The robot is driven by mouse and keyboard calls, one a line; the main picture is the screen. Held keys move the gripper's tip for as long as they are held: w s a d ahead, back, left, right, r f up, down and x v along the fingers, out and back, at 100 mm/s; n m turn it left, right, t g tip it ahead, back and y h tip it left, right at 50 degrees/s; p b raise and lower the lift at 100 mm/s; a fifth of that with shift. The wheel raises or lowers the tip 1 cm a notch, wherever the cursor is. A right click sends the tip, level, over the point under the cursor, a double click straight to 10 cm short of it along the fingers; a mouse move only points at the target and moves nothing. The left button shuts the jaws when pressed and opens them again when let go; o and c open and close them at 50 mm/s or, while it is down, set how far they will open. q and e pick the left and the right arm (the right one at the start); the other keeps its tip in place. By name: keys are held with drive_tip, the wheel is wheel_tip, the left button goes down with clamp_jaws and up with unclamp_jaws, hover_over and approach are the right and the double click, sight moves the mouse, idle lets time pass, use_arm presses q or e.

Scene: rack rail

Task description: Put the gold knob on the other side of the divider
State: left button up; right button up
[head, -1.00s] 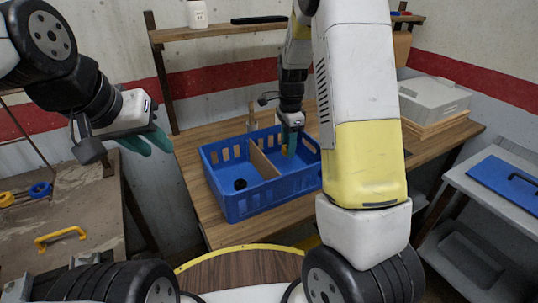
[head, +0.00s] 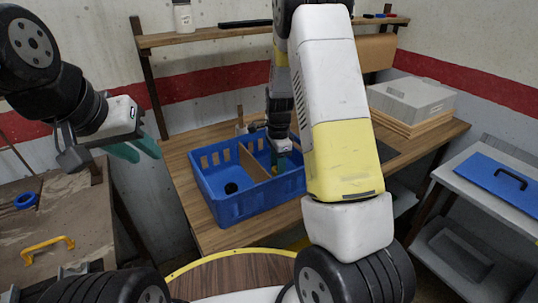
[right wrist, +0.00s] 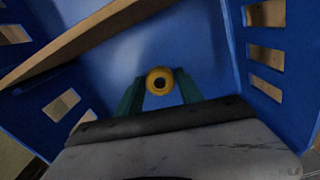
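The blue crate (head: 240,208) stands on the wooden bench, split by a wooden divider (head: 254,166). The gold knob (head: 275,170) is a small yellow spot in the crate's right compartment, partly hidden by my gripper. My left gripper (head: 135,151) is open and empty, left of the crate.
A round black piece (head: 231,187) lies in the crate's left compartment. A small upright item stands behind the crate. A grey case (head: 412,96) sits on boards at the bench's right. A shelf (head: 210,36) runs behind. Side tables stand left and right.

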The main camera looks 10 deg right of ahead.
drive_tip(key=shift+o, duration=0.9)
wheel_tip(320, 180, up, 12)
drive_tip(key=s+r+n+t, duration=0.2)
drive_tip(key=s+r+n, duration=0.3)
drive_tip(key=s, duration=0.3)
drive_tip(key=s+a+r+n+t+y, duration=0.1)
drive_tip(key=s+r+n+t, duration=0.1)
drive_tip(key=s+r+n, duration=0.3)
drive_tip(key=s+a+r+n+t+y, duration=0.1)
drive_tip(key=s+r+n, duration=0.4)
drive_tip(key=s, duration=0.6)
drive_tip(key=shift+s+a+r+n+t, duration=0.25)
drive_tip(key=shift+n+t, duration=0.35)
drive_tip(key=shift+n, duration=0.4)
